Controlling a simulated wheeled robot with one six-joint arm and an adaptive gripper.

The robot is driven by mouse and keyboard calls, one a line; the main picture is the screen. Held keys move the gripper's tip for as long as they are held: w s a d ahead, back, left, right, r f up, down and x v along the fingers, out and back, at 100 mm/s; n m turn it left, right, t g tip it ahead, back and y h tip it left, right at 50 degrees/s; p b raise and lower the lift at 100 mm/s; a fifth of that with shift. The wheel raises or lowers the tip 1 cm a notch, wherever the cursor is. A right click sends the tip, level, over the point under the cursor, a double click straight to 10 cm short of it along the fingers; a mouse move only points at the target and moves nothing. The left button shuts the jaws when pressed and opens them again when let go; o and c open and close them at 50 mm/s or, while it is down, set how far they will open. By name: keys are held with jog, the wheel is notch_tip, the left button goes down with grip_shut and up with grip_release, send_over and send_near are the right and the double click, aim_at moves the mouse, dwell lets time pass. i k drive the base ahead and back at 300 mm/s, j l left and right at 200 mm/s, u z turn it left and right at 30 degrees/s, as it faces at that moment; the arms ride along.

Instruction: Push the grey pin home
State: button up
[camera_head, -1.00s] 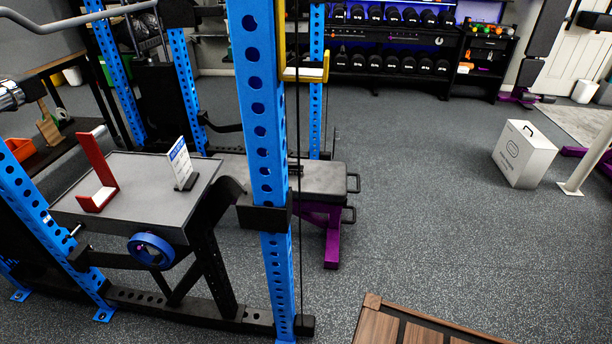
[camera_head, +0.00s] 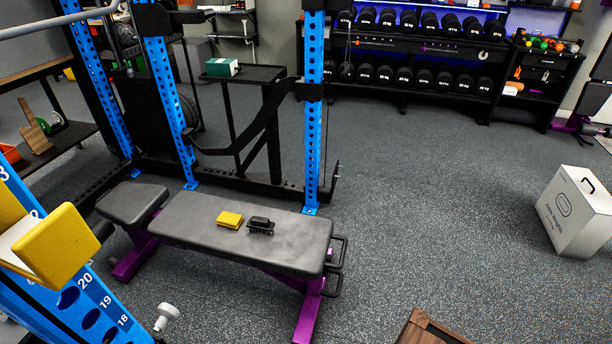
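A light grey knob-ended pin (camera_head: 167,313) shows at the bottom left, on the side of the near blue rack upright (camera_head: 88,293). Its rounded knob stands out to the right of the upright, with a narrower shank below it. How deep the pin sits cannot be told, because its inner end is hidden. The upright is tilted in the picture and carries large holes and white numbers, such as 20, 19 and 18. My gripper is not in view.
A yellow-and-white rack hook (camera_head: 62,246) juts from the near upright. A black bench (camera_head: 190,222) with purple legs holds a yellow block (camera_head: 230,219) and a black block (camera_head: 261,226). A white box (camera_head: 577,212) stands at right. A wooden corner (camera_head: 428,330) shows below. Floor at right centre is clear.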

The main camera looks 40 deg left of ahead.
aim_at(167, 312)
jog(key=i, duration=2.35)
jog(key=i+u, duration=0.25)
jog(key=u, duration=0.2)
jog(key=i+l+u, duration=0.1)
jog(key=u, duration=0.35)
jog(key=i+l+u, duration=0.25)
jog(key=u, duration=3.55)
jog(key=l, duration=0.1)
